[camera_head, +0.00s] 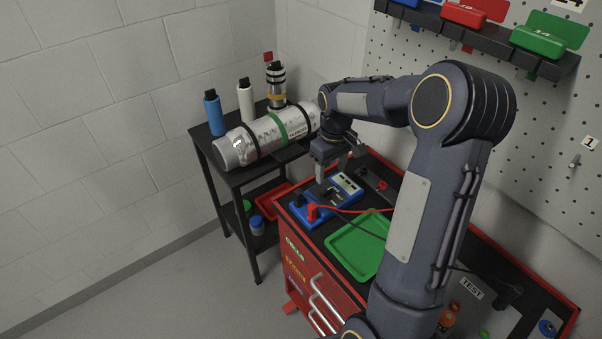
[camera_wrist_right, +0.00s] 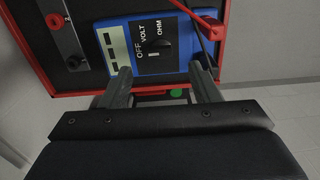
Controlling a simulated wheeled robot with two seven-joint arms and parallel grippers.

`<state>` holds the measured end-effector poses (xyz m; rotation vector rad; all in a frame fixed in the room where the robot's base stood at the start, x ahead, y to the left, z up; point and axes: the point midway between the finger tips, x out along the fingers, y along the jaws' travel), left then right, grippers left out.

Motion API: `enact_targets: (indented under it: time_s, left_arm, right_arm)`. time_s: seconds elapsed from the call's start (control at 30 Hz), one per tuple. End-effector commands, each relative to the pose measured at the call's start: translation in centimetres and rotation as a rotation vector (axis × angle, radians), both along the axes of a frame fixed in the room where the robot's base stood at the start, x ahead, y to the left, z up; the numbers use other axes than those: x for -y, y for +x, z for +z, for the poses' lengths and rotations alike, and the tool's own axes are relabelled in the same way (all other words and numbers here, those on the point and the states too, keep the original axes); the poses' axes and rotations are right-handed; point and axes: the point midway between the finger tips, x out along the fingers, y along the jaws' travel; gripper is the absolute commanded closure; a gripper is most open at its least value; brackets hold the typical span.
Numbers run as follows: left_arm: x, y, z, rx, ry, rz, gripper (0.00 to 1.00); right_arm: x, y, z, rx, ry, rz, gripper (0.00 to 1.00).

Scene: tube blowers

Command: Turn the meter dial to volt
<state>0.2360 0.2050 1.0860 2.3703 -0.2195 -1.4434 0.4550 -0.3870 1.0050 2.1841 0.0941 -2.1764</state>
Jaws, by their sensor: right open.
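The blue meter (camera_head: 345,188) lies on the red cart's dark top, near its left end. In the right wrist view, the meter (camera_wrist_right: 184,48) shows a dark dial panel (camera_wrist_right: 150,24) lettered OFF, VOLT and OHM. The black dial (camera_wrist_right: 158,47) is on this panel; I cannot tell clearly which word it points to. My right gripper (camera_head: 331,171) is above the meter, pointing down. In the wrist view, the fingers of my right gripper (camera_wrist_right: 163,80) are apart with nothing between them, just short of the dial panel. My left gripper is not in view.
Red and black leads run from the meter across the cart. A green tray (camera_head: 360,246) lies beside it. A small black table (camera_head: 206,146) with a metal cylinder (camera_head: 236,149) and bottles stands to the left. A pegboard wall (camera_head: 545,150) rises behind the cart.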

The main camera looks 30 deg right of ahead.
Motion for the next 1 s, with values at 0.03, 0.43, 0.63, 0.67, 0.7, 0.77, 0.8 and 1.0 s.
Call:
enact_targets:
  time_s: [0.03, 0.43, 0.63, 0.67, 0.7, 0.77, 0.8, 1.0]
  left_arm:
    - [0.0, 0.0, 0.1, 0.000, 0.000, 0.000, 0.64]
    - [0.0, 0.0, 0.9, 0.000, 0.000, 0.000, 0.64]
    - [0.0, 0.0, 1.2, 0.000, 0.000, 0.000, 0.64]
    - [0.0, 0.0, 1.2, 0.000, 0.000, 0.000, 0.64]
    - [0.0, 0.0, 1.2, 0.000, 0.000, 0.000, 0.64]
    - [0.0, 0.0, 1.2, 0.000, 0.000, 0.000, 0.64]
    - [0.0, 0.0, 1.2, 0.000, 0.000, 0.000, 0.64]
    - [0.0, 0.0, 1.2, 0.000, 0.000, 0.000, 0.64]
  right_arm:
    - [0.2, 0.1, -0.2, -0.006, -0.002, 0.001, 0.44]
    - [0.2, 0.0, -5.6, -0.010, -0.002, 0.003, 0.44]
    - [0.1, 0.1, -7.7, -0.008, -0.002, 0.003, 0.44]
    - [0.1, 0.1, -7.8, -0.007, -0.002, 0.003, 0.44]
    - [0.2, 0.1, -7.9, -0.006, -0.002, 0.002, 0.44]
    - [0.2, 0.1, -8.0, -0.005, -0.002, 0.002, 0.44]
    - [0.2, 0.1, -8.0, -0.005, -0.002, 0.002, 0.44]
    - [0.2, 0.1, -8.0, -0.005, -0.002, 0.002, 0.50]
